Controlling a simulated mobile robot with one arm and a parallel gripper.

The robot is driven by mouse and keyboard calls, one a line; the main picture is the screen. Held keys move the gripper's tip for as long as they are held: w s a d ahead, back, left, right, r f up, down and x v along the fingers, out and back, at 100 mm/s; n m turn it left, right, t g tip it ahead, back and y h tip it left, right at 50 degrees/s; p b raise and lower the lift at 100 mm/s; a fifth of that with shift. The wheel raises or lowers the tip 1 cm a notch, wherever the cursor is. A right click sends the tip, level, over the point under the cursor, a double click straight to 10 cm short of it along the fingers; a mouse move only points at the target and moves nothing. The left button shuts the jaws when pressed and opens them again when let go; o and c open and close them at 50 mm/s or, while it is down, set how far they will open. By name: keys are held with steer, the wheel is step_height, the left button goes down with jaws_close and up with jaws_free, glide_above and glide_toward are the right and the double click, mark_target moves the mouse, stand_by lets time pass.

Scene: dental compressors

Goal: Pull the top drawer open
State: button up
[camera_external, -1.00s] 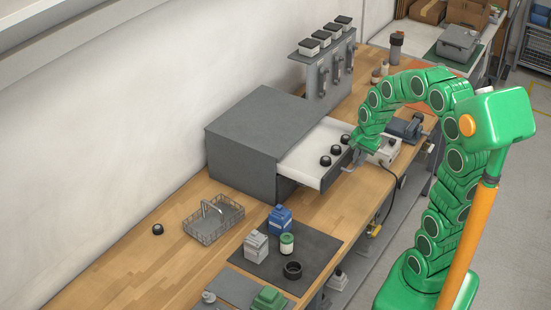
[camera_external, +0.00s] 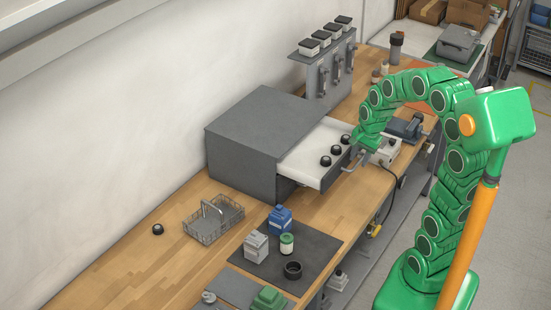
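The grey drawer cabinet (camera_external: 245,150) stands on the wooden workbench against the wall. Its top drawer (camera_external: 302,160) is pulled out, with a white interior and several round black knob-like parts in it, near its front. The drawer handle (camera_external: 352,164) shows at the front face. My gripper (camera_external: 366,149) is at the end of the green arm, right beside the drawer front at the handle. The fingers are small and partly hidden, so I cannot tell whether they are open or closed on the handle.
A wire basket (camera_external: 213,221) and a black knob (camera_external: 158,229) lie left on the bench. A dark mat (camera_external: 318,254) with small containers lies in front. A grey device (camera_external: 386,152) sits right of the drawer. A tool rack (camera_external: 325,72) stands behind.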

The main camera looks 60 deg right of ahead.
step_height(320, 180, up, 7)
steer(key=s, duration=0.1)
steer(key=shift+s, duration=0.15)
stand_by(0.4)
steer(key=a+r+n+y, duration=0.1)
steer(key=a+r+n, duration=0.3)
steer(key=a+n, duration=0.7)
steer(key=s+a+f+n+g, duration=0.2)
steer(key=s+a+f+n, duration=0.1)
steer(key=s, duration=0.6)
steer(key=s+a+f+n+g+h, duration=0.1)
steer(key=s+a+f+n+g, duration=0.1)
steer(key=s, duration=0.7)
step_height(320, 180, down, 4)
steer(key=a+n, duration=0.1)
steer(key=a, duration=0.1)
steer(key=shift+s+a+r+n, duration=0.2)
steer(key=shift+a+n, duration=0.15)
steer(key=shift+n, duration=0.05)
